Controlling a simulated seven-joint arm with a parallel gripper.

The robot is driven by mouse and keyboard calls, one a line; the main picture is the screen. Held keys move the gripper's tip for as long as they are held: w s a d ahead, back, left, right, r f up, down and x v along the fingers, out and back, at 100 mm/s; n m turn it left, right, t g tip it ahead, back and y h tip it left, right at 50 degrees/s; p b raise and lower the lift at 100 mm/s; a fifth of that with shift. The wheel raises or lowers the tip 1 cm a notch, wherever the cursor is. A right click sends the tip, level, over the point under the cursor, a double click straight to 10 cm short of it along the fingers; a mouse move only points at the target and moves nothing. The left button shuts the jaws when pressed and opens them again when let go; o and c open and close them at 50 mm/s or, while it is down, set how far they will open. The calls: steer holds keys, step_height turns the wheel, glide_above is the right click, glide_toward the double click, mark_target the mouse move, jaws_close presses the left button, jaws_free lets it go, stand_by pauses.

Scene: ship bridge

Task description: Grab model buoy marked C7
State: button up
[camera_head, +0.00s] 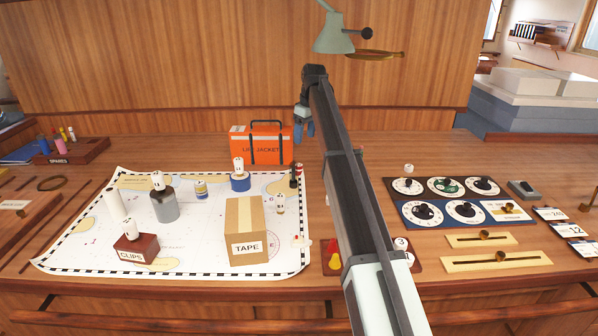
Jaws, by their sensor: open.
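No marking C7 is readable, so I cannot tell which piece is that buoy. Small white pieces with dark marks stand on the grey cylinder (164,206), the blue roll (240,183) and the brown CLIPS box (137,249). Another small pale piece (280,204) stands on the chart behind the TAPE box, and a white one (408,168) is behind the dial panels.
The cardboard TAPE box (247,232) stands tall on the chart (200,245). An orange LIFE JACKET case (262,144) is behind it. A dark upright item (294,178) stands at the chart's right edge. Dial panels (445,187) fill the right. My arm hides part of the desk.

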steer(key=w+n, duration=0.1)
steer(key=n, duration=0.1)
steer(key=n+g, duration=0.1)
steer(key=n, duration=0.7)
glide_above(299, 165)
steer(key=f, duration=0.4)
steer(key=d+f, duration=0.1)
steer(key=f, duration=0.1)
steer(key=shift+s+f, duration=0.2)
steer(key=shift+f, duration=0.2)
steer(key=shift+w+a+f, duration=0.1)
steer(key=shift+a+f, duration=0.05)
steer(key=shift+f, duration=0.9)
steer(key=shift+a+f, duration=0.2)
steer(key=shift+f, duration=0.85)
steer(key=shift+w+a+f, duration=0.1)
steer(key=shift+a+f, duration=0.05)
steer(key=shift+f, duration=0.9)
steer(key=c, duration=1.1)
